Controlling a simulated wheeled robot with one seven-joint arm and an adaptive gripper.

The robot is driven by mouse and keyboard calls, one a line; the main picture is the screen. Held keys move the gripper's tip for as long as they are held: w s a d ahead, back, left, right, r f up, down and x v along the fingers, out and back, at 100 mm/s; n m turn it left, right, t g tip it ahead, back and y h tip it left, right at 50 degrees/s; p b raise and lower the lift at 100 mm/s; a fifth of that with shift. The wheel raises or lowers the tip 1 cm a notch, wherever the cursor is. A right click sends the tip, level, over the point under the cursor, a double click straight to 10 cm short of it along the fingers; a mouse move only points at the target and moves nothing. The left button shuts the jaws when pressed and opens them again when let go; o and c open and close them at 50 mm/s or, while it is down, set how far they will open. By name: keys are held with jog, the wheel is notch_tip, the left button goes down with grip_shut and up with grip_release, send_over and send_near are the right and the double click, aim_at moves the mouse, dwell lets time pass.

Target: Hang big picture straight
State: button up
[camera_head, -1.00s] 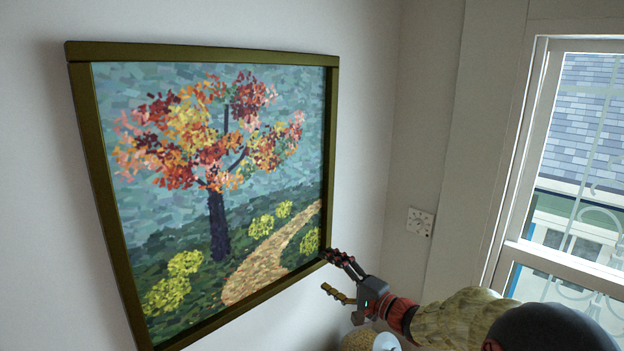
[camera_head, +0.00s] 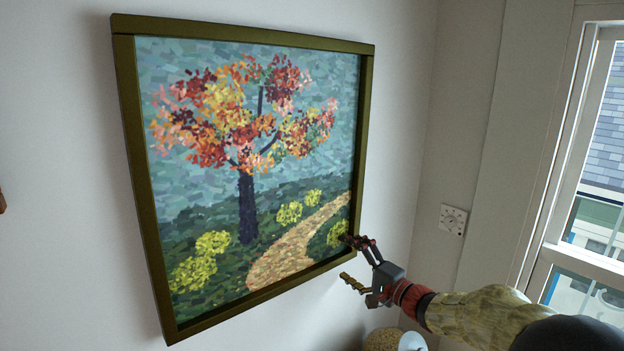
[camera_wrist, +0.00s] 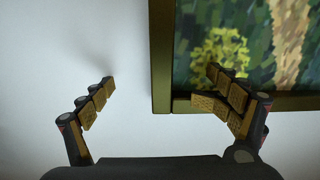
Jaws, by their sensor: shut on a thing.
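The big picture (camera_head: 256,264) is a tree painting in an olive-green frame. It is against the white wall, and its lower right corner is at my gripper. The slanted view does not let me tell if it is level. The contact points and the picture's back are hidden.
A wall corner and a dial plate (camera_head: 453,220) are to the right, then a window (camera_head: 575,265). A yellowish rounded thing (camera_head: 380,341) and a pale blue-white thing (camera_head: 411,342) are below my arm. The wall left of the picture is mostly bare.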

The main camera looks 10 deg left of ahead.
jog(key=shift+w+a+r, duration=0.1)
jog(key=shift+w+r, duration=0.05)
jog(key=shift+r, duration=1.9)
dwell(1.8)
